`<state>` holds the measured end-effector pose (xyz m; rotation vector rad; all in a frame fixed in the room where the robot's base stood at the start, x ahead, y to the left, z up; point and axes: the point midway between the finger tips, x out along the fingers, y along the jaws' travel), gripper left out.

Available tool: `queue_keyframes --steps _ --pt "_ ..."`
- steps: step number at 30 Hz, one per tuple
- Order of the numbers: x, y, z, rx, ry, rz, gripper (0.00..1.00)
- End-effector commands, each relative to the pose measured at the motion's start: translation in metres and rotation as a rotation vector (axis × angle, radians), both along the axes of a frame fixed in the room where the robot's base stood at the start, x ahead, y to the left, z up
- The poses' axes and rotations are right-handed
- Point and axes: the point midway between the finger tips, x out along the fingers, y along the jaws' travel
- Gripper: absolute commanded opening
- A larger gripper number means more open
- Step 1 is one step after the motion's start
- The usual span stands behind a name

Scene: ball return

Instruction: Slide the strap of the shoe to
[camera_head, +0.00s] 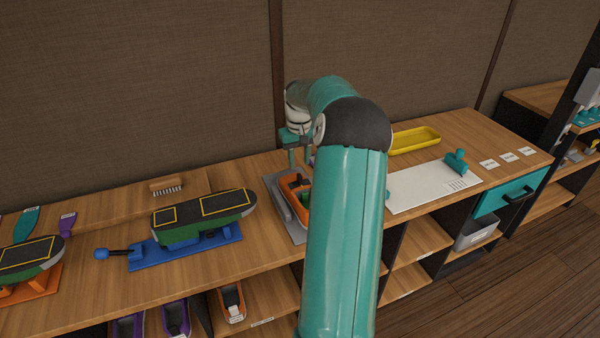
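An orange shoe (290,184) with a dark inside sits on a grey plate (273,186) on the bench, left of my arm. My arm covers its right part. Its strap is too small and too hidden to make out clearly. My gripper (299,158) points down at the far end of the shoe. Its two teal fingers show a gap between them, and I see nothing held there. I cannot tell whether the fingertips touch the shoe.
Left are a blue stand (185,247) with a green-sided, dark-soled shoe form (204,217), and a brush (167,185). Right are a white sheet (420,188), a teal stamp-like tool (456,161) and a yellow tray (414,139). Shelves below hold more shoes.

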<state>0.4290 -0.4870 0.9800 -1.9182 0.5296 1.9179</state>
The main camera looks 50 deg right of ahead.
Motion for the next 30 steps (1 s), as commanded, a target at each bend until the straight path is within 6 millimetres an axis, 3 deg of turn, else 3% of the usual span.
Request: queue_keyframes --steps 3,9,20,25,30 --pt "-0.001 0.0 -0.025 0.003 0.001 -0.001 0.35" --pt "-0.001 -0.001 -0.05 0.001 0.001 -0.001 0.35" --pt "-0.001 -0.002 -0.056 -0.001 -0.001 -0.001 0.35" --pt "-0.001 -0.002 -0.056 -0.001 -0.001 -0.001 0.03" --pt "-0.001 -0.002 -0.056 -0.001 -0.001 0.0 0.0"
